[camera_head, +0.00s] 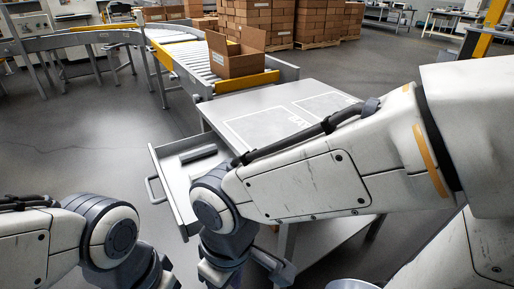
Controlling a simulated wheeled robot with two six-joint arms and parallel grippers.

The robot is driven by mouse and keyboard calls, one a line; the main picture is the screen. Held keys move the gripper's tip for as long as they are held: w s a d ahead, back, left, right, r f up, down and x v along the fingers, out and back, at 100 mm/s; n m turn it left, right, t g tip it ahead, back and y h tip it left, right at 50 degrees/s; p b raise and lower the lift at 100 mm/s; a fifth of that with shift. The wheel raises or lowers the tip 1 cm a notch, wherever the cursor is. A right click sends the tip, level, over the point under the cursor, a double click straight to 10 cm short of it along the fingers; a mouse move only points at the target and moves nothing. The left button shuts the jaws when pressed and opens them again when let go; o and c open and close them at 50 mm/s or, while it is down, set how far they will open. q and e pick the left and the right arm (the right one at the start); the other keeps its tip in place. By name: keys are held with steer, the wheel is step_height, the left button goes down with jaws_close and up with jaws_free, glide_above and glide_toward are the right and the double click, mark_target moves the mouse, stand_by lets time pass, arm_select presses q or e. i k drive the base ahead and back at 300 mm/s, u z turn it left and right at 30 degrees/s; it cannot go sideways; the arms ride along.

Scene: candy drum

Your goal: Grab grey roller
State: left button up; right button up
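A dark grey roller (198,153) lies in the open drawer (172,186) of the metal table, near the drawer's far end. My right arm comes in from the right, over the table, and bends down in front of the drawer. Its wrist covers the drawer's near right part. My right gripper (240,272) is low, by the drawer's near corner, apart from the roller and cut by the bottom edge, so its opening is unclear. My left arm's wrist is at the lower left; its fingers are below the frame.
The table (262,122) has a bare top with white outlined areas. A roller conveyor (185,52) with an open cardboard box (236,60) stands behind it. A bucket rim (352,284) shows at the bottom. The floor left of the drawer is clear.

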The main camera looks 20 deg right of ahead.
mark_target(198, 153)
steer(key=z, duration=0.15)
steer(key=k, duration=0.5)
steer(key=u, duration=1.05)
steer(key=i, duration=0.9)
steer(key=z, duration=1.05)
